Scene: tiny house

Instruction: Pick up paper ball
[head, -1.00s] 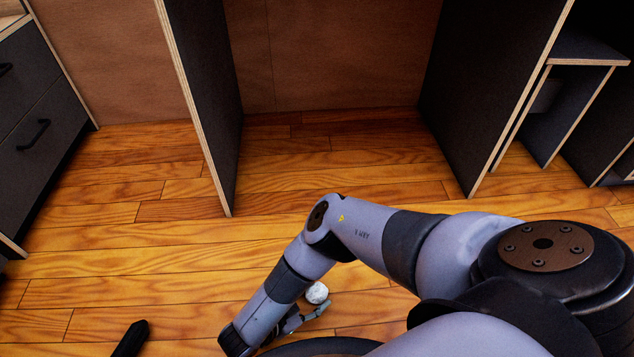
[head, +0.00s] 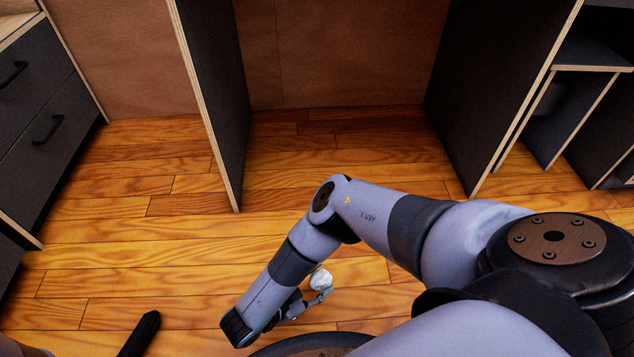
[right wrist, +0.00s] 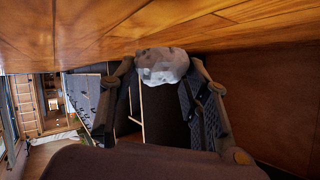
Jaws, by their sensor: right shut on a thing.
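The paper ball (head: 321,279) is a small, crumpled, whitish ball low in the middle of the head view, just past the bent forearm of my right arm. My right gripper (head: 317,290) is shut on it. In the right wrist view the paper ball (right wrist: 162,66) sits between the two fingertips of the right gripper (right wrist: 163,72), one on each side. The wooden floor is close to it; I cannot tell whether the ball touches the floor. My left gripper is not clearly shown.
A dark open cabinet frame stands behind, with a left panel (head: 212,90) and a right panel (head: 490,90). A dark drawer unit (head: 45,120) is at the left. Plank floor (head: 140,260) is clear between them. A dark elongated shape (head: 140,334) shows at the bottom left.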

